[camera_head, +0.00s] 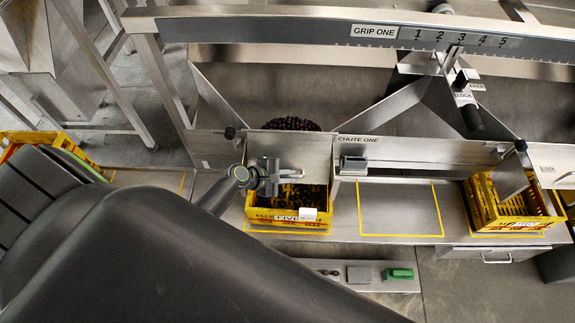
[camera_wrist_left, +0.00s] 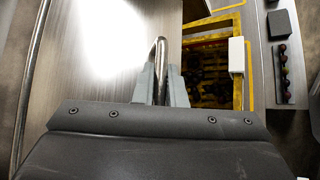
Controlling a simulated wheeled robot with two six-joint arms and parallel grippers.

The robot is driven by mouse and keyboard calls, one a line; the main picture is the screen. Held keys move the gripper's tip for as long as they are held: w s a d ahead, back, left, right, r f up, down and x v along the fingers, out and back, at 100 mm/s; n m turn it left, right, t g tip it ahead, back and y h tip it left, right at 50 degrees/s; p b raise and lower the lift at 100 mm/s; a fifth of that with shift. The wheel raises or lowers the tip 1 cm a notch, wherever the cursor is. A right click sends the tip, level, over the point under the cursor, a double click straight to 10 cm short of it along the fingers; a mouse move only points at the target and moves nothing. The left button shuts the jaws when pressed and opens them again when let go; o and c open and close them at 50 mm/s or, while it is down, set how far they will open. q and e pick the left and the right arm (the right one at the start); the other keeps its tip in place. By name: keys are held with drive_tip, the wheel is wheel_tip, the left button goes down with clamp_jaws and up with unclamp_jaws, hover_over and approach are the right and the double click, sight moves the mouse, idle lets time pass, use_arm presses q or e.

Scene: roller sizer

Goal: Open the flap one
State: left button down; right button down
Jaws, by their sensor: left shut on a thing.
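My left gripper (camera_head: 277,175) is at the front of a metal flap (camera_head: 300,150) on the left side of the chute, left of the label CHUTE ONE (camera_head: 357,139). It is shut on the flap's handle (camera_head: 292,174). In the left wrist view the fingers (camera_wrist_left: 160,85) pinch the bent metal bar (camera_wrist_left: 160,47), with the shiny flap plate (camera_wrist_left: 95,70) beside it. A yellow crate (camera_head: 262,216) with dark round fruit inside stands below the flap; part of it is hidden by the gripper. My right gripper is not in view.
Dark fruit (camera_head: 291,124) is heaped behind the flap. A second yellow crate (camera_head: 510,215) stands at the right. An empty yellow-outlined space (camera_head: 400,210) lies between the crates. A lever (camera_head: 470,115) stands upper right, and a control strip with a green button (camera_head: 399,274) is in front.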

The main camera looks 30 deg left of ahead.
use_arm(q)
wheel_tip(320, 180, up, 8)
drive_tip(key=s+n+g+h+p, duration=0.1)
drive_tip(key=g+p, duration=0.3)
drive_tip(key=p, duration=0.8)
drive_tip(key=shift+s+d+n, duration=0.4)
drive_tip(key=shift+n, duration=0.2)
drive_tip(key=shift+f, duration=0.1)
drive_tip(key=c, duration=1.8)
unclamp_jaws()
drive_tip(key=shift+o, duration=0.2)
